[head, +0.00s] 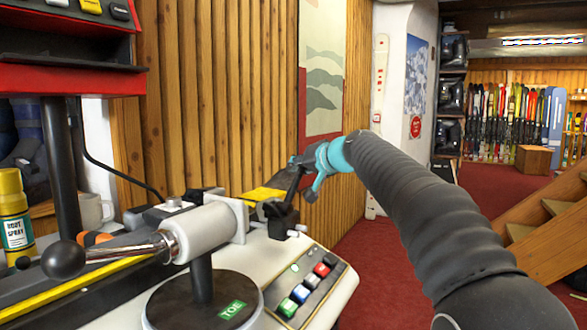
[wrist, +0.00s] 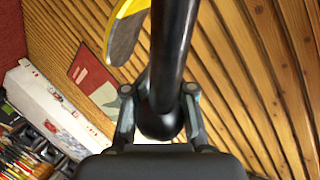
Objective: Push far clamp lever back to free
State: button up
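The far clamp lever (head: 292,190) is a black arm rising from a dark clamp block at the far end of the bench. In the wrist view its thick black rod (wrist: 174,60) comes down from the top and ends in a round knob (wrist: 160,124). My gripper (head: 308,172) is at the lever's upper end, at the end of my grey arm. In the wrist view my gripper (wrist: 160,100) has one finger on each side of the knob, close against it. The fingers look shut on it, though the contact faces are hidden.
A near lever with a black ball (head: 63,260) and chrome rod juts left from a white cylinder (head: 208,232). A round base marked TOE (head: 185,305) and a button panel (head: 312,288) stand in front. The wooden slat wall (head: 215,100) is close behind.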

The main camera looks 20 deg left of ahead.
jog(key=o, duration=0.8)
jog(key=shift+w+d+r, duration=0.2)
jog(key=shift+d+r, duration=0.15)
jog(key=shift+d, duration=0.15)
jog(key=shift+o, duration=0.2)
jog(key=shift+s+a+f, duration=0.15)
jog(key=shift+a, duration=0.2)
jog(key=shift+d, duration=0.1)
jog(key=v, duration=1.2)
